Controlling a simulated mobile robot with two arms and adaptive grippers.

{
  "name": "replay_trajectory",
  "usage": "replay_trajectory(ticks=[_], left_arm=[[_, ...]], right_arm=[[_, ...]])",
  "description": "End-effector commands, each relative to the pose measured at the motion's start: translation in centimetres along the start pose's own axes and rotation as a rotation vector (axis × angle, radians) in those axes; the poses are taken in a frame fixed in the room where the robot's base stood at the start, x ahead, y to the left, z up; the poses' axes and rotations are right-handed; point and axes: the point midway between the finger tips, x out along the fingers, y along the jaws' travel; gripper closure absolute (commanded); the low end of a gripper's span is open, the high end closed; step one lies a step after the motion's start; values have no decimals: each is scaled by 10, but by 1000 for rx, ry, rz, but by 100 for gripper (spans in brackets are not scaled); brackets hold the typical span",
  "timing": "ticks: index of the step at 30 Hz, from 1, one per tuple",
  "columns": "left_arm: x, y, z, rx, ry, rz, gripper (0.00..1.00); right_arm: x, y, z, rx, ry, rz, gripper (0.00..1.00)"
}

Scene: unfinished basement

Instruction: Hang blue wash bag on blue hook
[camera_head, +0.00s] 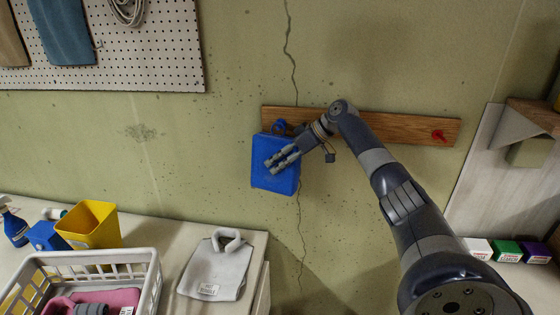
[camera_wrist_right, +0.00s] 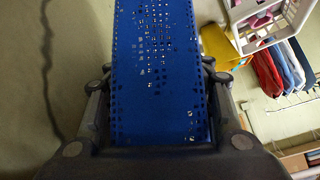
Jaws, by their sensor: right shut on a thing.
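The blue wash bag (camera_head: 282,182) is upright against the wall, with its top at the left end of the wooden rail. A small blue part (camera_head: 279,127), which looks like the blue hook, shows on the rail just above the bag. I cannot tell whether the bag's loop is around it. My right gripper (camera_head: 277,160) is shut on the bag and covers its upper right part. In the right wrist view the bag (camera_wrist_right: 155,70) fills the space between the fingers. My left gripper is not in view.
The wooden rail (camera_head: 385,126) carries a red hook (camera_head: 438,136) at its right end. Below left, a counter holds a white basket (camera_head: 150,275), a yellow bin (camera_head: 92,222) and a folded grey garment (camera_head: 215,268). Several small boxes (camera_head: 505,251) stand at the right. A pegboard (camera_head: 150,50) hangs upper left.

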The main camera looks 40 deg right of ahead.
Motion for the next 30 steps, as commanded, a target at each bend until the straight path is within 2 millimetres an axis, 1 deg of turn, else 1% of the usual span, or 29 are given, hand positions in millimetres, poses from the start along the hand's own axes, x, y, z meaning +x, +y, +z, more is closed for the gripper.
replay_trajectory(ticks=[10, 11, 12, 13, 14, 25, 28, 30], left_arm=[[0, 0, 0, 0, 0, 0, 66], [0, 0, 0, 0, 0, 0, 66], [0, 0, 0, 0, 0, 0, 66], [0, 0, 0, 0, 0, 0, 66], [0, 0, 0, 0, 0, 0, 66], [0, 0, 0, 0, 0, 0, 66], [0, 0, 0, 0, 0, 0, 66], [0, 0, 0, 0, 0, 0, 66]], right_arm=[[1, 0, 2, 2, -5, -1, 80], [1, 0, 2, 2, -5, -1, 48], [1, 0, 2, 2, -5, -1, 38], [1, 0, 2, 2, -5, -1, 32], [1, 0, 2, 2, -5, -1, 29], [-1, 0, 1, 1, -3, 0, 29], [-9, 1, 1, 2, -2, 1, 29], [-18, 1, 1, 2, -1, 1, 29]])
